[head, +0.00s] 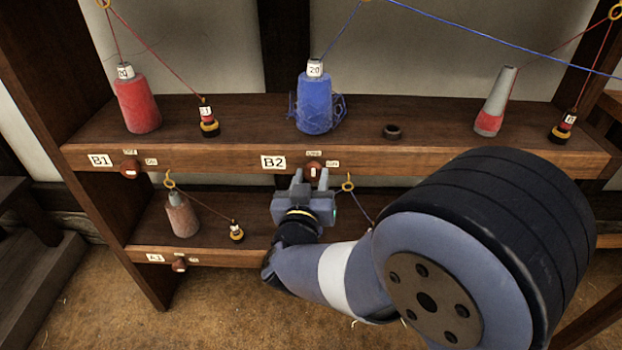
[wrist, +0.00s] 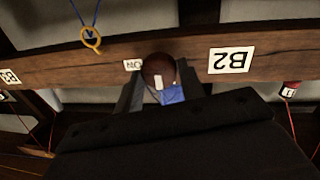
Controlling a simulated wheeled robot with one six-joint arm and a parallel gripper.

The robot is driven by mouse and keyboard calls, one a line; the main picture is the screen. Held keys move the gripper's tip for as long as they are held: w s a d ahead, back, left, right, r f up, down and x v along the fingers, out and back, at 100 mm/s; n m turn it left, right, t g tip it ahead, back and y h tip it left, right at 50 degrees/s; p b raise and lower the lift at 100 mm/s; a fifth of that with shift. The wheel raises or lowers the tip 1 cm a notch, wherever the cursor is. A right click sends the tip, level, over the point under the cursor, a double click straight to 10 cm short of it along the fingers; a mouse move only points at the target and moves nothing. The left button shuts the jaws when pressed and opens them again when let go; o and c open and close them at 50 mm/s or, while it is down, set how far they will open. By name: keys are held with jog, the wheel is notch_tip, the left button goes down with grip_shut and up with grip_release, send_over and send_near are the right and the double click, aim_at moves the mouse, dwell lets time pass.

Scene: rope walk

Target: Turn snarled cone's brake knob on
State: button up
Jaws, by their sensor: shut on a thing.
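The snarled cone (head: 314,108) is blue, with loose loops of yarn around its base, and stands upright on the upper shelf above the B2 label (head: 273,162). Its brake knob (head: 313,171) is a dark red round knob on the shelf's front edge; it also shows in the wrist view (wrist: 158,68). An ON tag (head: 332,164) is right of the knob and another small tag (head: 313,153) is above it. In the upside-down wrist view, the knob's white mark points down, not at the ON tag. My gripper (head: 309,177) is shut on the knob, one finger on each side.
A red cone (head: 137,102) and a mostly bare grey cone (head: 495,105) stand on the upper shelf. Another knob (head: 130,169) is by B1. A guide ring (head: 348,186) hangs right of my gripper. Blue yarn (head: 480,38) runs overhead to the right.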

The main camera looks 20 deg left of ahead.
jog(key=shift+c, duration=0.7)
jog(key=m+b, duration=0.1)
jog(key=m, duration=0.3)
jog(key=shift+g, duration=0.3)
jog(key=m+b, duration=0.1)
jog(key=m, duration=0.3)
jog(key=shift+d+g+y+b, duration=0.1)
jog(key=shift+g+y+b, duration=0.2)
jog(key=shift+b, duration=0.05)
jog(key=m+b, duration=0.1)
jog(key=m, duration=0.1)
jog(key=m+b, duration=0.1)
jog(key=m, duration=0.2)
jog(key=shift+d+g+y+b, duration=0.1)
jog(key=shift+g+y+b, duration=0.2)
jog(key=shift+y+b, duration=0.1)
jog(key=shift+m+b, duration=1.15)
jog(key=shift+m, duration=0.45)
jog(key=shift+r+y, duration=0.1)
jog(key=shift+y, duration=0.3)
